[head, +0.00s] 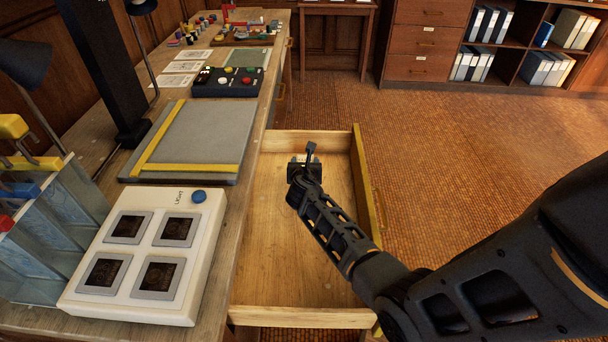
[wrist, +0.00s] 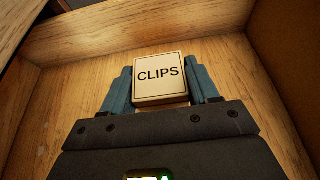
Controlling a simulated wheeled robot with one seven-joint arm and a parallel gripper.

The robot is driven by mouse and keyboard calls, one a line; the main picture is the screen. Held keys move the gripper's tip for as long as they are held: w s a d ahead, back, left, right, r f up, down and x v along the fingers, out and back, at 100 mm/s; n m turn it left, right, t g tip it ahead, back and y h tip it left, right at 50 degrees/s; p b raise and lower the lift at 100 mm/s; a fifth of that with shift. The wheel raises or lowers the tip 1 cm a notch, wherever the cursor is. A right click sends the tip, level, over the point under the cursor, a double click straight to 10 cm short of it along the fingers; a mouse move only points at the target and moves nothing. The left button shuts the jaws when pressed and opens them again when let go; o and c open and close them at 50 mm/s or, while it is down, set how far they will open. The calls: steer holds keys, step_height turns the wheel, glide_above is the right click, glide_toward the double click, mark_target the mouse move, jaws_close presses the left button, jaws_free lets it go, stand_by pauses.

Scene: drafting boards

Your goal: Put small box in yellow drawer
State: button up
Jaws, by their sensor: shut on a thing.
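The small box (wrist: 159,79) is cream-coloured and labelled CLIPS. It is between the two blue-grey fingers of my gripper (wrist: 162,88) in the wrist view, and the gripper is shut on it. In the head view my gripper (head: 304,167) is inside the open drawer, toward its far end, and largely hides the box. The drawer (head: 365,192) has a yellow front and a bare wooden floor. I cannot tell whether the box touches the drawer floor.
The drawer stands open from the wooden desk (head: 220,262). A white light panel (head: 147,254) and a grey drawing board (head: 200,135) with yellow edges lie on the desk beside it. The drawer's near part is empty. Open floor lies to the right.

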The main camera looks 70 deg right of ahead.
steer(key=shift+f+b, duration=0.5)
steer(key=shift+f, duration=0.95)
steer(key=shift+f, duration=0.15)
steer(key=o, duration=1.1)
steer(key=shift+s+a+r, duration=0.1)
steer(key=shift+a+r, duration=0.15)
steer(key=p+v, duration=0.2)
steer(key=v, duration=0.9)
steer(key=shift+s+a, duration=0.15)
steer(key=shift+a, duration=0.05)
